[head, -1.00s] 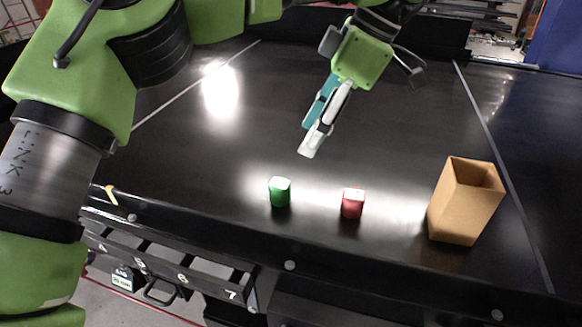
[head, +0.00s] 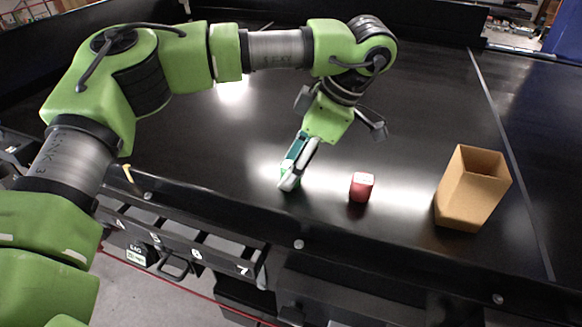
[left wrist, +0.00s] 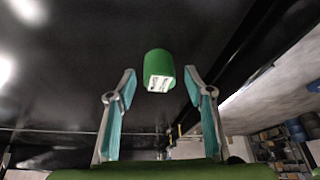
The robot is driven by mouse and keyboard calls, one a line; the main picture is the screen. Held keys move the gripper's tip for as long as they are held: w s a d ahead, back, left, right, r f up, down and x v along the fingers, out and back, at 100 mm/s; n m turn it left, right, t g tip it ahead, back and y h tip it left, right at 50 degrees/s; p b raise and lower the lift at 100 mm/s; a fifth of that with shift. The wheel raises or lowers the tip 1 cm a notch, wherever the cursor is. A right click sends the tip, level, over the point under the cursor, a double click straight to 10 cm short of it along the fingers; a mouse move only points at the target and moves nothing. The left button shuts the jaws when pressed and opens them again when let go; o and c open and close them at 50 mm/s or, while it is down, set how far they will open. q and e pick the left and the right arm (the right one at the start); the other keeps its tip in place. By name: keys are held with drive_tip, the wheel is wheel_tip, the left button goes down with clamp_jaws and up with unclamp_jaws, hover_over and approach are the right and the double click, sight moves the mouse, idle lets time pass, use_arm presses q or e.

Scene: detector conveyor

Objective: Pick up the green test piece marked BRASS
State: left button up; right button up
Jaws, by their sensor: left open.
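The green test piece (left wrist: 158,66) stands on the black conveyor, with a white marked face too small to read. In the left wrist view it lies between and just beyond the tips of my left gripper (left wrist: 160,80). The fingers are spread apart and empty. In the head view my left gripper (head: 290,180) is right over the green piece (head: 284,171), and its fingers hide most of it. I cannot tell from there whether they touch it. My right gripper is not in view.
A red piece (head: 361,187) stands a short way right of my left gripper. A tan open-topped box (head: 470,190) stands further right. The conveyor's front edge with numbered slots (head: 200,250) runs below. The belt (head: 420,110) behind the pieces is clear.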

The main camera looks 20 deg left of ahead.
use_arm(q)
drive_tip(key=shift+a+f, duration=0.3)
drive_tip(key=shift+f, duration=0.3)
drive_tip(key=shift+d, duration=0.1)
drive_tip(key=c, duration=0.5)
drive_tip(key=shift+r, duration=0.1)
drive_tip(key=c, duration=0.7)
drive_tip(key=shift+r, duration=0.1)
